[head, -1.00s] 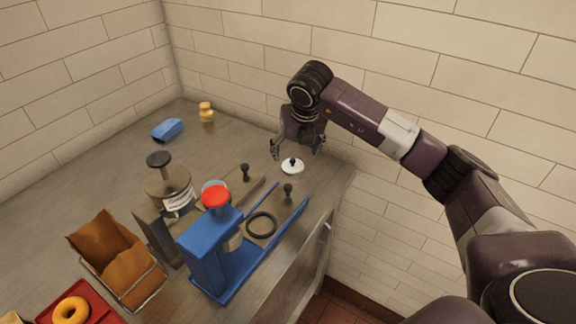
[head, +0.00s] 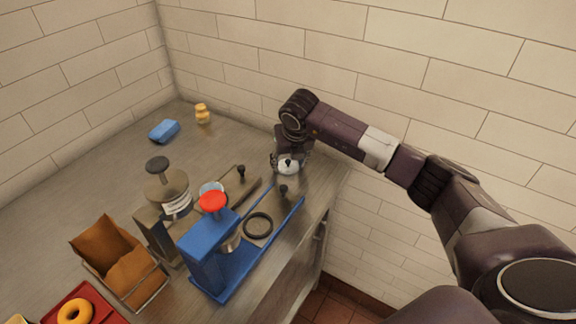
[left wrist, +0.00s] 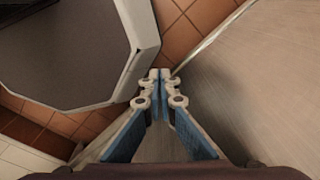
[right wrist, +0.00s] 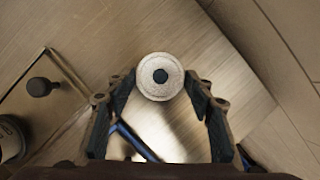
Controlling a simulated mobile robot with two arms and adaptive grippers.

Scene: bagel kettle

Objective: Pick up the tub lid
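The tub lid, a small white disc with a black knob (head: 288,168), is near the counter's far right edge in the head view. It also shows in the right wrist view (right wrist: 146,88). My right gripper (head: 289,163) is directly over it, fingers pointing down. In the right wrist view the right gripper (right wrist: 160,80) is open, with one finger on each side of the lid; whether they touch it I cannot tell. My left gripper (left wrist: 160,76) shows only in the left wrist view, with its fingertips together and nothing visible between them.
A blue press with a red knob (head: 213,202) stands nearer on the counter, beside a dark ring (head: 258,226) and a grey press (head: 168,188). Black-knobbed handles stand close to the lid. A wall rises behind.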

